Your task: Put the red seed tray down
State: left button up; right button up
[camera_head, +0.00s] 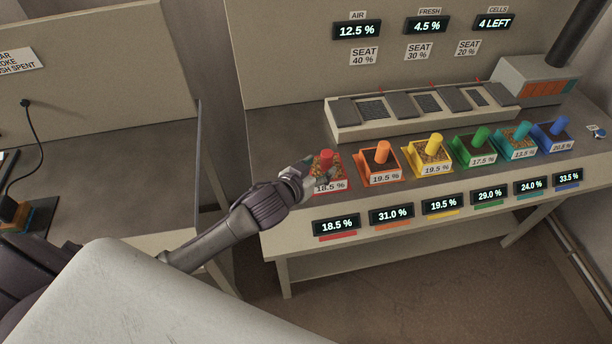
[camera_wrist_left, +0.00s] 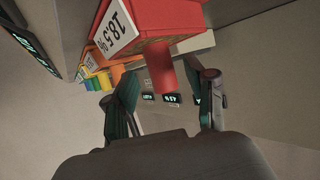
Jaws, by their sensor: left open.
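The red seed tray (camera_head: 332,187) stands at the left end of the row on the bench, with an 18.5 % label on its front and an upright red peg handle (camera_head: 326,158). My left gripper (camera_head: 317,171) is at this tray, its fingers partly covering it. In the left wrist view the red tray (camera_wrist_left: 170,18) fills the top, and its peg (camera_wrist_left: 162,72) points into the space between the spread fingertips (camera_wrist_left: 172,78). The gripper is open, with a gap on both sides of the peg. My right gripper is in neither view.
Close to the right of the red tray stands an orange tray (camera_head: 381,178), then yellow (camera_head: 434,170), green, teal and blue ones. Behind them is a long slotted unit (camera_head: 400,126) with lids. Number displays line the bench's front edge. Another bench (camera_head: 150,236) is at left.

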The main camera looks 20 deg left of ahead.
pick_arm(q)
jog(key=v, duration=0.7)
jog(key=shift+s+b, duration=0.25)
jog(key=shift+b, duration=0.05)
jog(key=shift+a+r, duration=0.1)
jog(key=s+a+f+g+y, duration=0.1)
jog(key=s+f+g, duration=0.35)
jog(key=s, duration=0.65)
jog(key=s+f+g+y, duration=0.1)
jog(key=s+f+g, duration=0.3)
jog(key=s, duration=0.7)
notch_tip(320, 180, down, 25)
jog(key=s+g, duration=0.2)
jog(key=g, duration=0.1)
jog(key=s+a+f, duration=0.3)
jog(key=s+f, duration=1.2)
jog(key=f, duration=0.1)
jog(key=shift+y, duration=0.3)
